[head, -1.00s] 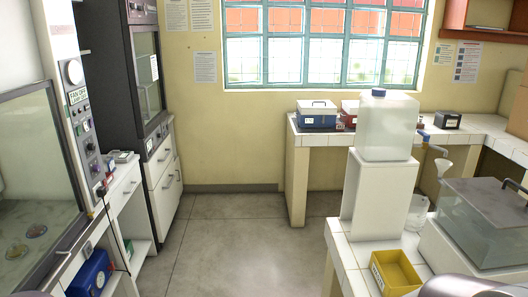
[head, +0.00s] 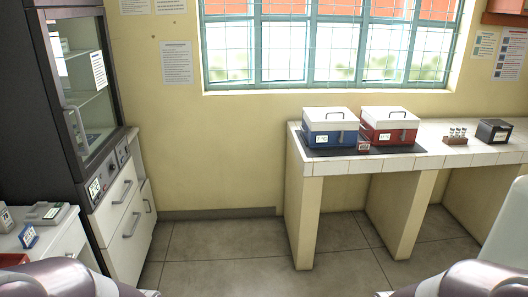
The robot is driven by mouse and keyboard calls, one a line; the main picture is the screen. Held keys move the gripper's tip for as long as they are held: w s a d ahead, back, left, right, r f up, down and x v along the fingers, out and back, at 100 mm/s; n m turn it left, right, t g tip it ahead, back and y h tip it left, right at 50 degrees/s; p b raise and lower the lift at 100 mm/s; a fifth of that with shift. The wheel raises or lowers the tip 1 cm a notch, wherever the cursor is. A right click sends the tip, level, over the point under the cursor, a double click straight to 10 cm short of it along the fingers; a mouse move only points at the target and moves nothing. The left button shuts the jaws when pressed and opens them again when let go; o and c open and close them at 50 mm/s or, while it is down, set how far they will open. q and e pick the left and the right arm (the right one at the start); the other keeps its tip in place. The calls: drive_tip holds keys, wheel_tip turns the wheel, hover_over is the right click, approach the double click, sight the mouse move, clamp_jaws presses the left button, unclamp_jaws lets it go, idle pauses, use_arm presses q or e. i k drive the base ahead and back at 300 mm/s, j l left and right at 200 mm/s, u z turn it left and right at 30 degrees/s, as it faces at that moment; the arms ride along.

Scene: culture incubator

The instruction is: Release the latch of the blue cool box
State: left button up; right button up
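The blue cool box (head: 330,131) stands on a dark mat at the left end of the white-tiled bench under the window. It has a blue body, a white lid that looks shut, and a dark handle on the lid. A small white label is on its front. Its latch is too small to make out. Parts of my arms show at the bottom left and bottom right corners, well short of the bench. Neither of my grippers is in view.
A red cool box (head: 390,128) stands right beside the blue one. A vial rack (head: 456,137) and a dark box (head: 494,132) are farther right on the tiled bench (head: 440,160). A tall dark cabinet (head: 75,90) stands left. The floor (head: 240,250) between is clear.

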sight(315, 140)
drive_tip(key=i+j+z, duration=0.25)
drive_tip(key=i+z, duration=0.15)
drive_tip(key=i, duration=0.15)
drive_tip(key=i+j+z, duration=0.4)
drive_tip(key=i, duration=0.15)
